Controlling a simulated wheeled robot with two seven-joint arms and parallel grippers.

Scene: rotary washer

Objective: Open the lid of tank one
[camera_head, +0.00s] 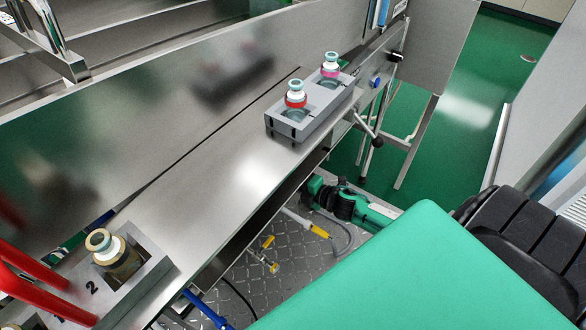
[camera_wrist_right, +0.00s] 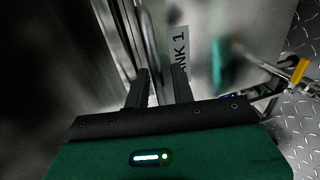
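A label ending in "NK 1" (camera_wrist_right: 181,52) shows in the right wrist view, on a shiny metal surface just beyond my fingertips. My right gripper (camera_wrist_right: 161,78) has its two black fingers apart, with a gap between them and nothing clearly held. Upright metal edges or bars (camera_wrist_right: 147,35) stand just beyond the fingers, near the left one. I cannot tell which part is the lid of tank one or whether the fingers touch it. I cannot make out the right gripper in the head view, and my left gripper is in neither view.
A steel bench (camera_head: 205,165) crosses the head view. It carries a grey holder (camera_head: 292,131) with two capped bottles and another holder marked 2 (camera_head: 155,268). Red bars (camera_head: 40,270) stand lower left. Below are yellow fittings (camera_head: 320,232) and diamond-plate flooring (camera_head: 290,262).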

